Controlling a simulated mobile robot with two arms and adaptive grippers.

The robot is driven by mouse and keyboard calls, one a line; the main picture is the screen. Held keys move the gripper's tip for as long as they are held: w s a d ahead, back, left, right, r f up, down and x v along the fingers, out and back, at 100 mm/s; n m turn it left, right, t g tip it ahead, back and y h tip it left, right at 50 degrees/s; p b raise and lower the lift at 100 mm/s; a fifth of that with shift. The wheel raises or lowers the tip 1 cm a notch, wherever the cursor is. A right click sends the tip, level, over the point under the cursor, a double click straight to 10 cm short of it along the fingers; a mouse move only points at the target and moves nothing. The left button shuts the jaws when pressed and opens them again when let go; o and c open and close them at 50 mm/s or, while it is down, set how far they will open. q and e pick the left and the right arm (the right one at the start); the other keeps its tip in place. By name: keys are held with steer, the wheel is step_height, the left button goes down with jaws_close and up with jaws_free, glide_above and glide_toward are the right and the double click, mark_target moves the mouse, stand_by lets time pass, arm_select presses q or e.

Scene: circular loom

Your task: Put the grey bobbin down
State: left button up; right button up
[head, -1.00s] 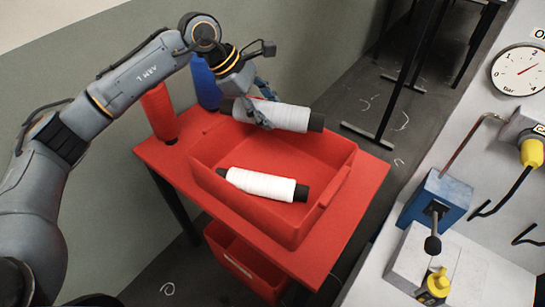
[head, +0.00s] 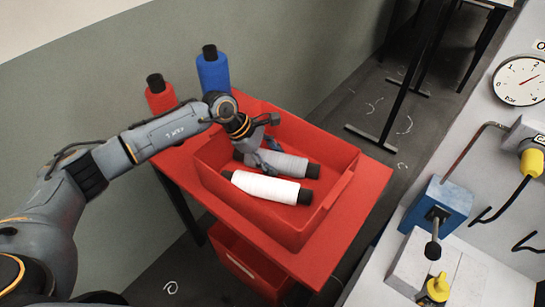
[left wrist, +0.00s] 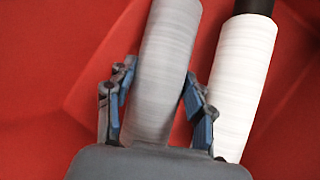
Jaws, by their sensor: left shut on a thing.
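The grey bobbin (head: 285,166) lies across the inside of the red crate (head: 322,213), behind the white bobbin. My left gripper (head: 262,163) is shut on it near its left part. In the left wrist view the grey bobbin (left wrist: 165,70) runs between the two blue-padded fingers of the left gripper (left wrist: 156,110). The white bobbin (head: 265,187) lies in the crate just in front, roughly parallel; it also shows in the left wrist view (left wrist: 240,80) to the right. Whether the grey bobbin touches the crate floor I cannot tell. My right gripper is not in view.
The crate stands on a red table (head: 355,215). A red bobbin (head: 160,98) and a blue bobbin (head: 213,72) stand upright at its back left. Another red bin (head: 245,262) sits below. A bench with a blue block (head: 440,205) and gauge (head: 521,81) is at right.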

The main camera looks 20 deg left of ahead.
arm_select(q)
steer(key=o, duration=1)
steer(key=shift+o, duration=0.2)
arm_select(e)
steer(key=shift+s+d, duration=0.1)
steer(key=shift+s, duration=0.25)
arm_select(q)
steer(key=shift+a+r, duration=0.1)
steer(key=shift+r, duration=0.05)
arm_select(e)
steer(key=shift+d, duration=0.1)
arm_select(q)
steer(key=shift+a+r, duration=0.2)
steer(key=shift+r, duration=0.1)
steer(key=b+v, duration=0.1)
steer(key=v, duration=1)
steer(key=shift+b, duration=0.3)
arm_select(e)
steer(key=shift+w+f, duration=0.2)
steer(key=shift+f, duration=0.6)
arm_select(q)
steer(key=shift+s, duration=0.15)
